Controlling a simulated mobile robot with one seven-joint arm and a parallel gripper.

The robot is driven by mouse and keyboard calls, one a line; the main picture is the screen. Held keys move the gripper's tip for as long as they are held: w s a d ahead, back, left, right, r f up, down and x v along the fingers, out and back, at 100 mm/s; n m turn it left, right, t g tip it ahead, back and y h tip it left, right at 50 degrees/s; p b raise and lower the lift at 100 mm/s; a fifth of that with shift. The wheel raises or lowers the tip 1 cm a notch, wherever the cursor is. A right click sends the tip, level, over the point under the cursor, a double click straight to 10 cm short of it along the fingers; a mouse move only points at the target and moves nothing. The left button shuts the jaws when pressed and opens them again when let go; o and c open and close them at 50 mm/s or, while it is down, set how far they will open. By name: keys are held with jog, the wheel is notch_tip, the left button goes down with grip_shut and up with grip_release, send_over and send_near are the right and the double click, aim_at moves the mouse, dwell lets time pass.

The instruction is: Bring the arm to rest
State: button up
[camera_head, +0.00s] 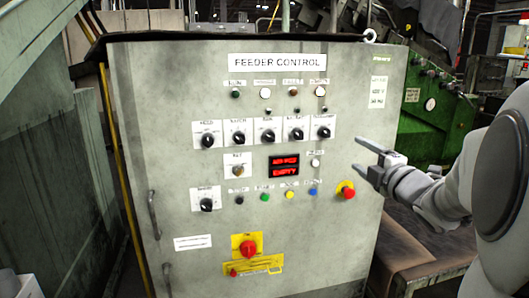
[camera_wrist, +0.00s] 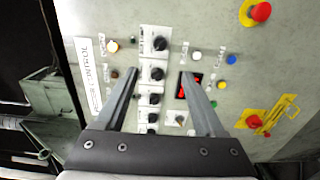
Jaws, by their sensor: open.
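My gripper (camera_head: 357,154) is at the right of the head view, in front of the right part of the feeder control cabinet (camera_head: 140,120). Its two fingers are apart and point left, with nothing between them. In the wrist view the open fingers (camera_wrist: 158,73) reach toward the panel face, with a row of black knobs (camera_wrist: 156,73) seen between them. The picture does not show the fingers touching the panel. My arm comes in from the right edge of the head view, bent at the wrist.
The panel carries a lit red display (camera_head: 284,166), coloured buttons, a red emergency stop (camera_head: 346,190) and a red rotary switch (camera_head: 247,247) on yellow. A green machine (camera_head: 430,110) stands behind at right. A brown-topped table (camera_head: 410,255) is below my arm.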

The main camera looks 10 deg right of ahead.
jog(key=s+a+f+m+g, duration=0.4)
jog(key=s+a+m, duration=0.25)
jog(key=s, duration=0.25)
jog(key=s+a+f+m+g+p, duration=0.1)
jog(key=s+a+f+m+g, duration=0.3)
jog(key=s+a+m, duration=0.4)
jog(key=s+a+f+m+g, duration=0.35)
jog(key=s+a, duration=0.25)
jog(key=s, duration=0.4)
notch_tip(320, 180, up, 20)
jog(key=p, duration=1.9)
jog(key=shift+w+f+g+h+p, duration=0.15)
jog(key=shift+w+g+h+p, duration=0.2)
jog(key=shift+w+g, duration=0.1)
jog(key=shift+c, duration=0.2)
